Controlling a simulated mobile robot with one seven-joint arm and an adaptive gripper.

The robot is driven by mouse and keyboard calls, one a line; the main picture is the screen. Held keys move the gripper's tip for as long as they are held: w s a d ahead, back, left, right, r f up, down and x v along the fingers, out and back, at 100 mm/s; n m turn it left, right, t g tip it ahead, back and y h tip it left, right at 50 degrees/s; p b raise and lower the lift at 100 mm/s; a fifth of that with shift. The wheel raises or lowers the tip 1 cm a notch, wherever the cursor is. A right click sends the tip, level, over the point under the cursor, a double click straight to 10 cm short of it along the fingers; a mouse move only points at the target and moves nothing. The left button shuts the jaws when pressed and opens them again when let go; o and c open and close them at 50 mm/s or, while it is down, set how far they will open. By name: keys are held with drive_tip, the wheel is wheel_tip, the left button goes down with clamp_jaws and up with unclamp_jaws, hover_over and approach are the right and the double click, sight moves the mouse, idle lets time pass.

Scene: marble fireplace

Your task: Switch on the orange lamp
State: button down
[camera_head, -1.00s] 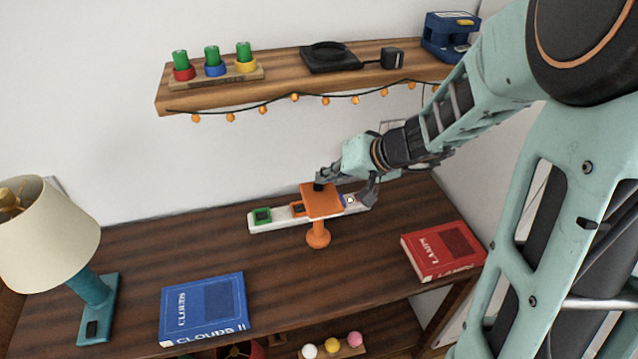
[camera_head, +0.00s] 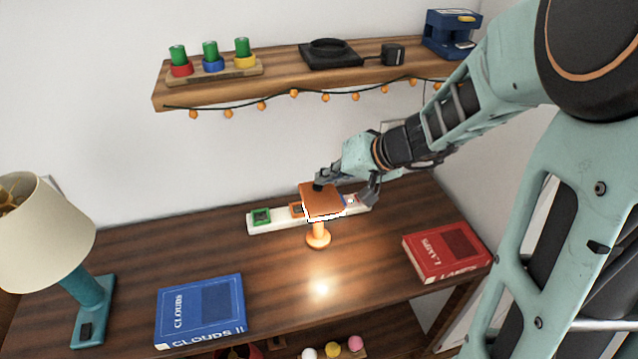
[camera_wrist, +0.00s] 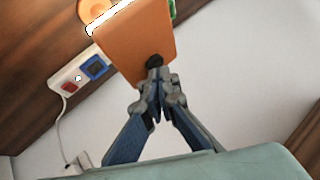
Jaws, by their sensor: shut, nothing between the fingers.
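The small orange lamp (camera_head: 322,199) stands upright on the desk in front of a white power strip (camera_head: 280,219). It is lit: a bright rim shows under its square shade and a glow lies on the wood before it. My gripper (camera_head: 320,181) is at the back of the shade top, by a small black knob. In the wrist view my gripper (camera_wrist: 155,70) is shut and empty, its fingertips touching or very close to the black knob (camera_wrist: 154,61) on the orange shade (camera_wrist: 138,40).
A teal lamp (camera_head: 92,290) with a cream shade stands at the left. A blue book (camera_head: 200,308) and a red book (camera_head: 445,251) lie on the desk. A wall shelf (camera_head: 290,78) with hanging string lights is above. The strip has green, orange, blue and red sockets.

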drive_tip(key=shift+r+p, duration=1.45)
drive_tip(key=shift+r, duration=1.7)
drive_tip(key=shift+f, duration=0.1)
